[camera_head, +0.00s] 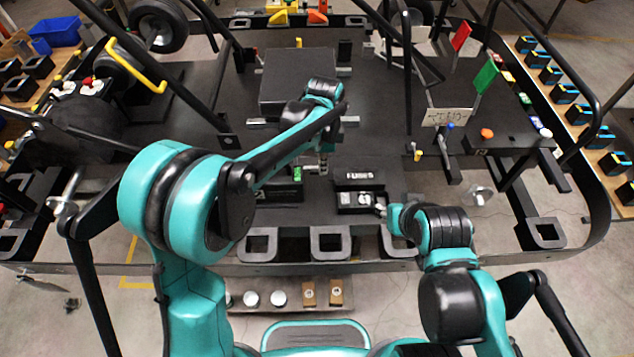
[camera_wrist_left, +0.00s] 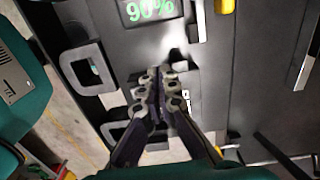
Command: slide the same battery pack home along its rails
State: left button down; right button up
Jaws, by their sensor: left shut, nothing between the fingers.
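A large dark grey box, which looks like the battery pack (camera_head: 297,72), lies on the kart's black floor at the upper middle of the head view. Short silver rail pieces (camera_head: 260,121) show by its near edge. My left forearm covers part of that edge, so I cannot tell how far in it sits. My left gripper (camera_head: 323,168) is shut and empty, on the near side of the pack and apart from it. Its closed fingertips (camera_wrist_left: 158,88) show in the left wrist view. My right gripper (camera_head: 384,211) is near the fuse box; its jaws are too small to read.
A fuse box (camera_head: 358,176) labelled FUSES stands right of my left fingers. A green 90% display (camera_wrist_left: 150,10) is close by. Black tubes rise on both sides. Red (camera_head: 461,37) and green (camera_head: 486,76) flags stand at the right. The floor right of the pack is mostly clear.

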aim_at(290, 187)
pick_arm(q)
notch_tip(290, 187, down, 10)
jog(key=b, duration=0.3)
jog(key=shift+f, duration=0.15)
jog(key=a, duration=0.3)
jog(key=shift+a+b, duration=0.1)
jog(key=shift+b, duration=0.25)
jog(key=shift+a, duration=0.35)
jog(key=shift+a, duration=0.1)
jog(key=a, duration=0.5)
jog(key=shift+a, duration=0.3)
jog(key=shift+d, duration=0.1)
